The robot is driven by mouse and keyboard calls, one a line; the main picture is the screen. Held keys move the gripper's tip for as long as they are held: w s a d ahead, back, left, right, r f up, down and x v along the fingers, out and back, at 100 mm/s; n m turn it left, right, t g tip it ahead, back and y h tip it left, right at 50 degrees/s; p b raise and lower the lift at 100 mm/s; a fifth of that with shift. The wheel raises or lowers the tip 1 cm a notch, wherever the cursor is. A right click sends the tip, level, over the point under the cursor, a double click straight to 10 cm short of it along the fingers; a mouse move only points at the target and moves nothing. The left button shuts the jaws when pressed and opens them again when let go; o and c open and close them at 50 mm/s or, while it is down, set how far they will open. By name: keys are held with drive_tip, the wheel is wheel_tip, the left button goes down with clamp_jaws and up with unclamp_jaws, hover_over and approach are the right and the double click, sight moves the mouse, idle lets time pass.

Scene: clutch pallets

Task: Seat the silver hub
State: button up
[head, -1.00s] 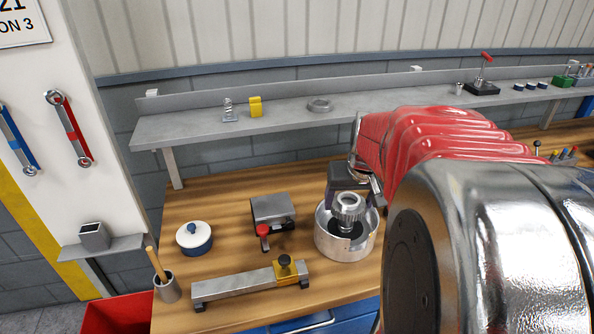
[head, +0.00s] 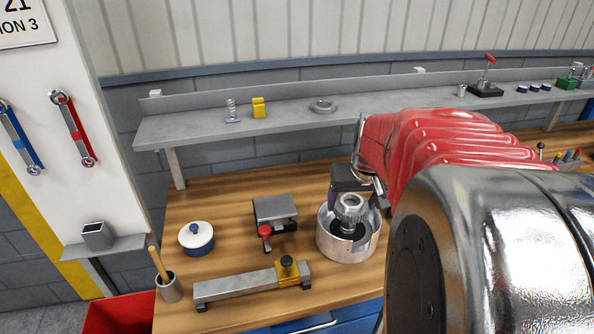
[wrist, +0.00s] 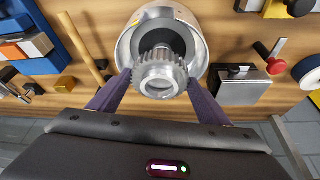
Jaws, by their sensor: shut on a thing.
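The silver hub (head: 351,208) is a toothed ring with a round collar, held upright over the round silver housing (head: 328,238). In the wrist view the hub (wrist: 159,74) sits between the two purple-grey fingers of my gripper (wrist: 158,84), which is shut on it. The housing (wrist: 196,58) lies behind it in that view, with a dark interior. In the head view the hub overlaps the housing's opening. I cannot tell whether its lower end touches anything inside.
A grey block with a red knob (head: 265,232) stands left of the housing. A long metal bar with a yellow clamp (head: 287,270) lies in front. The shelf (head: 200,128) runs behind, above the bench.

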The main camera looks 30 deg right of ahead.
sight(349, 227)
drive_tip(key=shift+f, duration=3.15)
idle(1.6)
drive_tip(key=o, duration=1.6)
drive_tip(key=shift+c, duration=0.2)
drive_tip(key=shift+o, duration=0.4)
drive_tip(key=shift+f, duration=0.1)
drive_tip(key=shift+o, duration=0.5)
drive_tip(key=shift+o, duration=0.4)
drive_tip(key=shift+r, duration=3.6)
